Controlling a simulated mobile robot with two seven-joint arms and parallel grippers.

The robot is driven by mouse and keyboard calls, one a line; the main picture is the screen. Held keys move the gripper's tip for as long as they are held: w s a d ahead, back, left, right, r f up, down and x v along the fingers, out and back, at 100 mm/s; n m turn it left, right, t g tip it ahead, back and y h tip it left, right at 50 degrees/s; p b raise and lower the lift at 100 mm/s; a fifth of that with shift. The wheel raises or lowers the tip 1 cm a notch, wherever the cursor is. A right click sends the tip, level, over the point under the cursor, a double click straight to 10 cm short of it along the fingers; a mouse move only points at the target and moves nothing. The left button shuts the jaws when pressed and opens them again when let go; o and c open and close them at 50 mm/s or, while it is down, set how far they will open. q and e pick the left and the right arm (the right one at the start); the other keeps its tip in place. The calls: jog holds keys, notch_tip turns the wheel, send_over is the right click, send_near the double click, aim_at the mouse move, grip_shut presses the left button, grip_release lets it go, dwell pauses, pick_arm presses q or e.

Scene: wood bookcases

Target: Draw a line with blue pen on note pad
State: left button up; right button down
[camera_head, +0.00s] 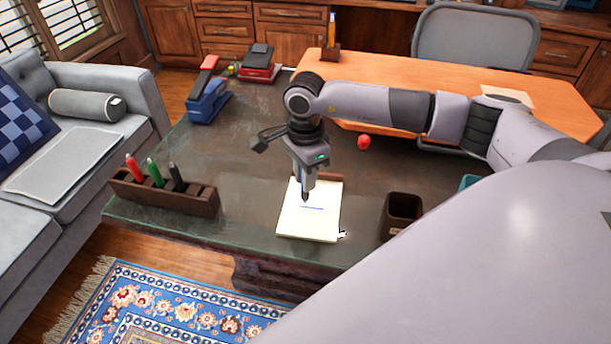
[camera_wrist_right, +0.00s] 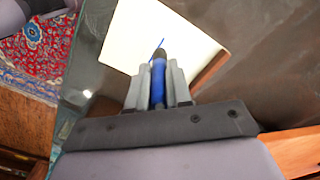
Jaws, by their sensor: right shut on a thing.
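The note pad (camera_head: 312,222) lies on the dark green desk top near its front edge, with a short blue line (camera_head: 311,208) on its page. My right gripper (camera_head: 305,186) is over the pad, pointing down. It is shut on the blue pen (camera_wrist_right: 158,82), which stands between its fingers in the right wrist view. The pen's dark tip is at or just above the page, by the end of the blue line; I cannot tell whether it touches. The pad also shows in the right wrist view (camera_wrist_right: 185,40). My left gripper is not in view.
A pen holder (camera_head: 165,193) with red, green and black pens stands left of the pad. A dark cup (camera_head: 401,213) stands to its right. Staplers (camera_head: 207,97) and a small red ball (camera_head: 364,142) are farther back. The desk around the pad is mostly clear.

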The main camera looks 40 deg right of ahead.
jog(key=shift+r+p, duration=1.25)
jog(key=shift+r, duration=2.15)
